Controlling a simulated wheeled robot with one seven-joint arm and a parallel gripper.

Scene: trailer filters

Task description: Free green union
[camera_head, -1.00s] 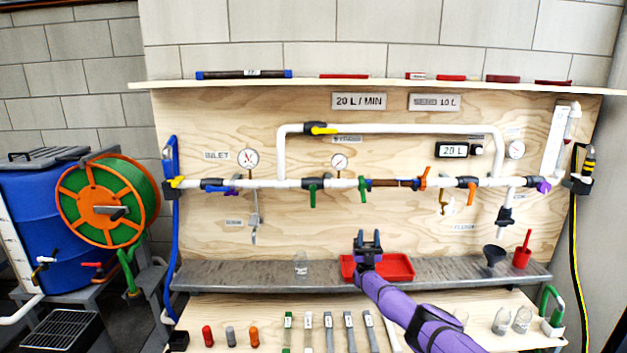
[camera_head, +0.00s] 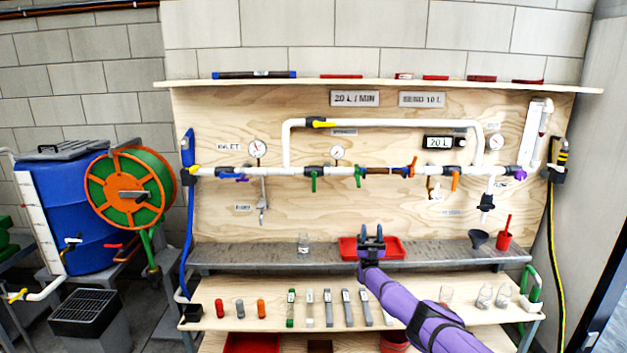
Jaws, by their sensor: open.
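The green union (camera_head: 360,171) sits in the white pipe run on the wooden board, at the left end of a brown pipe section (camera_head: 383,170). An orange fitting (camera_head: 411,167) is at that section's right end. A green-handled valve (camera_head: 313,178) is left of the green union. My gripper (camera_head: 371,235) is open and empty, with its two dark fingers pointing up. It is below the union and apart from it, in front of the red tray. My purple arm (camera_head: 405,306) reaches in from the lower right.
A red tray (camera_head: 393,254) and a glass jar (camera_head: 304,246) stand on the grey ledge (camera_head: 250,258). The lower shelf (camera_head: 270,318) holds several coloured cylinders, labelled tools and jars. A blue barrel (camera_head: 68,205) and hose reel (camera_head: 131,193) stand left. The board's front below the pipe is mostly clear.

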